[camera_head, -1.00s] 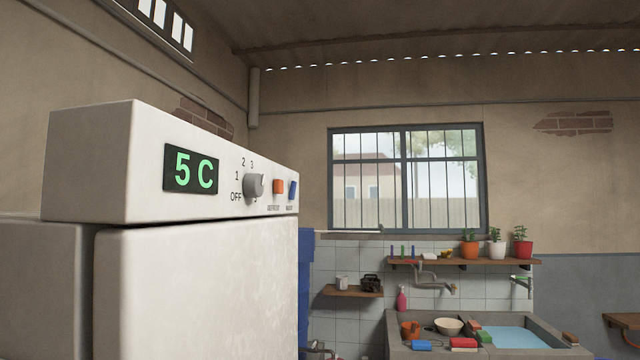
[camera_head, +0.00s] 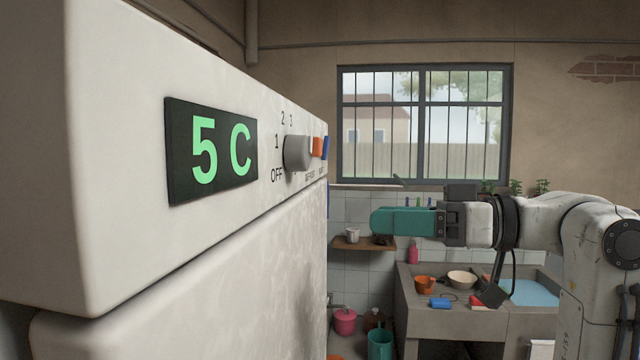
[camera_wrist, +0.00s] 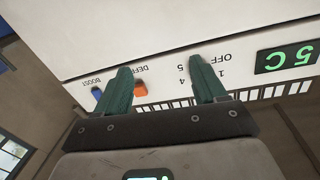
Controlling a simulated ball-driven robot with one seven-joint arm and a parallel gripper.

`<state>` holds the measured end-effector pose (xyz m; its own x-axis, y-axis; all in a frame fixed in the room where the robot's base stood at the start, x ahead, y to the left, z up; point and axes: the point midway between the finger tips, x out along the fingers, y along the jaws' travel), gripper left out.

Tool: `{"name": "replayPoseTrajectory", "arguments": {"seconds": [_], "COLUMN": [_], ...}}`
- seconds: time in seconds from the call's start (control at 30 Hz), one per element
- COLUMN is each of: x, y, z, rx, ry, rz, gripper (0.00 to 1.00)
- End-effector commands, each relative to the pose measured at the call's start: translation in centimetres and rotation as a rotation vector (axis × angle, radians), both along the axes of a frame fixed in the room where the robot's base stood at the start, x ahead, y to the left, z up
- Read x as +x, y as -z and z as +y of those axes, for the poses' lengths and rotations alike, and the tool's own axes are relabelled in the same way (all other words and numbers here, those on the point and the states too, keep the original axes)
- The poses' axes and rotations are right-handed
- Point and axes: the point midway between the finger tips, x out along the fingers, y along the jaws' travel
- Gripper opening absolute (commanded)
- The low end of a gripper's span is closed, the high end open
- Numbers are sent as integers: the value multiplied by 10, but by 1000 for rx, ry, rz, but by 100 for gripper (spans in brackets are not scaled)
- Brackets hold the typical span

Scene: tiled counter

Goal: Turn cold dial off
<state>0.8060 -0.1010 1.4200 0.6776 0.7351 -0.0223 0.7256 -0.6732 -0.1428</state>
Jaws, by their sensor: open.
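The cold dial (camera_head: 297,153) is a grey round knob on the front of the white appliance's top panel (camera_head: 130,130), with OFF and numbers printed around it. I cannot make out which mark it points to. A green display (camera_head: 210,152) left of it reads 5 C. My gripper (camera_head: 378,221), with teal fingers, shows side-on in the head view, to the right of the dial and lower in the picture. In the wrist view my gripper (camera_wrist: 160,68) is open with nothing between the fingers. There the panel appears upside down, and the dial seems hidden behind the right finger.
An orange button (camera_head: 317,147) and a blue button (camera_head: 325,147) sit just right of the dial. A barred window (camera_head: 421,130), a small shelf (camera_head: 350,243) and a sink counter (camera_head: 420,290) stand farther back. Open space lies between the appliance and the sink.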

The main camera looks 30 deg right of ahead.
Motion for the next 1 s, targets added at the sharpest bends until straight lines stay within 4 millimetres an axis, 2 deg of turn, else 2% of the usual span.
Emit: {"name": "replayPoseTrajectory", "arguments": {"seconds": [0.03,0.1,0.23,0.43,0.8,1.0], "x": [-11,-23,-39,-38,0,15], "y": [-28,-52,-76,-84,-85,-84], "z": [1,4,10,22,74,93], "rx": [-22,-42,-65,-75,-74,-74], "ry": [-25,-60,-104,-123,-122,-120], "rz": [-40,-77,-115,-125,-123,-124], "gripper": [70,70,70,70,70,70]}}
